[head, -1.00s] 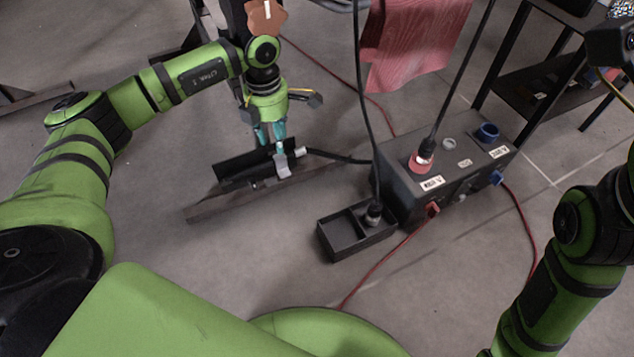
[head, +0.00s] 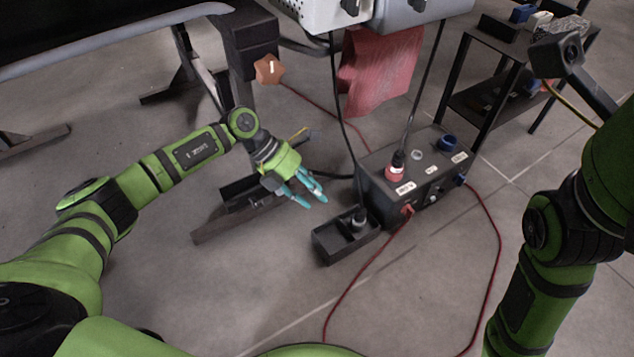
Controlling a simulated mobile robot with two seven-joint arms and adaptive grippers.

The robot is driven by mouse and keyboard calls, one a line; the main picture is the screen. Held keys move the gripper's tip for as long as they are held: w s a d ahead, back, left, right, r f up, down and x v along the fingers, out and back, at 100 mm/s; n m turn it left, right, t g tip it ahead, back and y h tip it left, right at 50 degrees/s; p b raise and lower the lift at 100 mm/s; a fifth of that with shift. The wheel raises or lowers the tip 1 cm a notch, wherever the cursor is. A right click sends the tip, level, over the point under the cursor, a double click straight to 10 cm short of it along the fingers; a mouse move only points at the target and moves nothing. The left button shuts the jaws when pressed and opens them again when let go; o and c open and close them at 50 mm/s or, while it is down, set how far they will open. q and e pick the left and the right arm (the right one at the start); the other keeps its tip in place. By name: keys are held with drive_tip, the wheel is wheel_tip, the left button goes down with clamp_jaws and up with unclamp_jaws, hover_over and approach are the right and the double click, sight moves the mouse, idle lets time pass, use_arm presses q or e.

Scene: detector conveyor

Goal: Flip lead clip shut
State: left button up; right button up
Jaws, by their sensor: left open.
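My left gripper (head: 312,200) is open and empty, its teal fingers pointing down and to the right. In the head view it is in front of a dark housing (head: 236,190) on a low dark beam (head: 215,225). A black lead (head: 338,177) runs from behind the gripper to the black socket box. The grey clip at the lead's end of the housing is hidden by the gripper, so I cannot tell whether it is open or shut. My right arm stands at the right edge; its gripper is not in view.
The black socket box (head: 375,188) with a red plug (head: 396,168) stands right of the gripper. A two-compartment black tray (head: 325,247) lies before it. Red cables cross the floor. A red cloth (head: 378,75) hangs behind; a black shelf (head: 500,105) stands at back right.

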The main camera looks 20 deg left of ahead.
use_arm(q)
drive_tip(key=shift+w+d+r+n+h+p, duration=0.1)
drive_tip(key=shift+d+r+n+h+p, duration=0.25)
drive_tip(key=shift+d, duration=0.15)
drive_tip(key=shift+w+d+r+n+h+p, duration=0.1)
drive_tip(key=shift+d+r+n+h+p, duration=0.15)
drive_tip(key=shift+d+h, duration=0.15)
drive_tip(key=shift+s+d, duration=0.1)
